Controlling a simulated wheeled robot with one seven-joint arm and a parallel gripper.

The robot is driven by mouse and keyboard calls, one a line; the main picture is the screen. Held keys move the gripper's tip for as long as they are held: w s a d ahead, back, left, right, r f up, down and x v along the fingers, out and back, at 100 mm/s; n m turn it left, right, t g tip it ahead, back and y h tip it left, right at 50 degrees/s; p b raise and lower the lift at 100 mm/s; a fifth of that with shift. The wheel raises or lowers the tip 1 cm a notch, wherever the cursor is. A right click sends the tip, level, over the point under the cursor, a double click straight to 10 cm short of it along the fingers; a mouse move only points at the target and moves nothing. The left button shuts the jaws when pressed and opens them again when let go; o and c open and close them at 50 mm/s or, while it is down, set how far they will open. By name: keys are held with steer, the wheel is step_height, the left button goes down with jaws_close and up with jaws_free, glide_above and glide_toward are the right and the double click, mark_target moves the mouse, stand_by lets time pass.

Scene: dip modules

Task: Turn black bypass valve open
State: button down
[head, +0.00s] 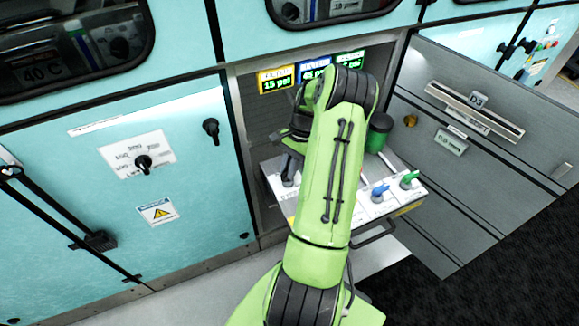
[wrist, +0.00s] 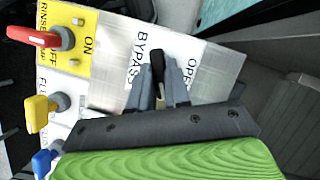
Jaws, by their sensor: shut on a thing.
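The black bypass valve handle (wrist: 157,65) shows in the wrist view, standing out beyond my fingertips between the printed words BYPASS and OPEN. My gripper (wrist: 160,92) is shut on this handle, with a grey finger on each side of it. The handle's base is hidden behind the fingers. I cannot make out the bypass handle there.
Red (wrist: 35,37), yellow (wrist: 40,114) and blue (wrist: 45,160) valve handles stand left of my gripper in the wrist view. In the head view, a blue handle (head: 380,191) and a green handle (head: 409,178) sit right of my arm.

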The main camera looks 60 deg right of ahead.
steer(key=n+g+p, duration=0.1)
steer(key=n, duration=0.2)
steer(key=shift+a, duration=0.1)
steer(key=n+g+p, duration=0.1)
steer(key=n, duration=0.2)
steer(key=shift+w+f+n+g, duration=0.1)
steer(key=shift+n+g, duration=0.2)
steer(key=n+h, duration=0.1)
steer(key=n, duration=0.2)
steer(key=n+g+p, duration=0.1)
steer(key=n, duration=0.2)
steer(key=shift+a+f+g+h, duration=0.1)
steer(key=shift+a+g+h, duration=0.05)
steer(key=shift+g+h, duration=0.2)
steer(key=shift+h, duration=0.25)
steer(key=c, duration=1.1)
jaws_free()
steer(key=shift+w, duration=0.1)
